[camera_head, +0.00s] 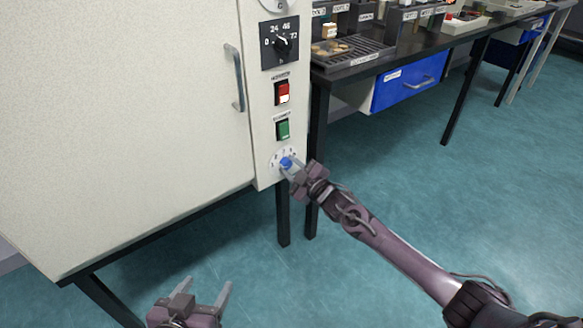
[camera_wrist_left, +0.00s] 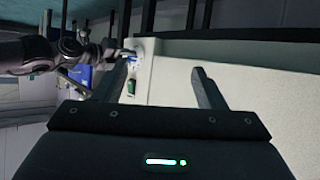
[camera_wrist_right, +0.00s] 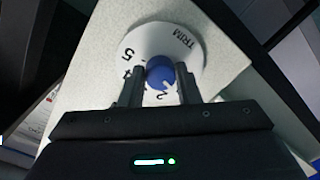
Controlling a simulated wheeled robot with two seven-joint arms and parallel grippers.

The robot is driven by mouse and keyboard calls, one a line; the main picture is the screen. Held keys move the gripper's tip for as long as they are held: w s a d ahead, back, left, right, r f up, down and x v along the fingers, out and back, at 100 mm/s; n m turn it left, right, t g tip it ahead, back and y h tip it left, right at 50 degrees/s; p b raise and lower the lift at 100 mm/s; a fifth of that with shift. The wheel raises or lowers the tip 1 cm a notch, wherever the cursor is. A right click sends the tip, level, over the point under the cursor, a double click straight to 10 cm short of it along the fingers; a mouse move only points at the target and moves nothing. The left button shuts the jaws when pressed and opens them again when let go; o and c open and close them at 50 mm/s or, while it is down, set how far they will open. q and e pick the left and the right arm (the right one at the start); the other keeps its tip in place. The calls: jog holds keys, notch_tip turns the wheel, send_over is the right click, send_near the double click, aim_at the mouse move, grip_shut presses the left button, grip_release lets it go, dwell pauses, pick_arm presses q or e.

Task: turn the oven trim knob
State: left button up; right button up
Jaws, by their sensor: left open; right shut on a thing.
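The oven trim knob (camera_head: 286,163) is a small blue knob on a white numbered dial (camera_head: 275,157) low on the oven's control panel. In the right wrist view the blue knob (camera_wrist_right: 160,73) sits in the middle of the dial (camera_wrist_right: 188,48), which is marked TRIM with numbers. My right gripper (camera_head: 290,168) is shut on the knob, one finger on each side of it; it also shows in the right wrist view (camera_wrist_right: 158,86). My left gripper (camera_head: 207,290) is open and empty, low in front of the oven; its spread fingers show in the left wrist view (camera_wrist_left: 160,85).
Above the dial are a green switch (camera_head: 283,130), a red switch (camera_head: 282,93) and a black timer knob (camera_head: 281,43). The oven door (camera_head: 120,110) has a grey handle (camera_head: 235,77). A black bench (camera_head: 345,73) with a blue drawer (camera_head: 405,83) stands right. Open floor lies in front.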

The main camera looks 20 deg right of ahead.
jog(key=o, duration=1)
jog(key=shift+c, duration=0.2)
jog(key=shift+s, duration=0.1)
jog(key=p+v, duration=0.1)
jog(key=v, duration=0.1)
jog(key=shift+s+d, duration=0.1)
jog(key=shift+s, duration=0.2)
pick_arm(q)
jog(key=s+a+f+g+y+p, duration=0.1)
jog(key=s+a+f+g+y, duration=0.1)
jog(key=s+f+g, duration=0.4)
jog(key=shift+s+a+f+y, duration=0.3)
jog(key=shift+s+a+f, duration=0.15)
jog(key=shift+s+f, duration=1.1)
pick_arm(e)
jog(key=shift+v, duration=2.55)
pick_arm(q)
jog(key=shift+w, duration=0.1)
pick_arm(e)
jog(key=shift+w, duration=0.1)
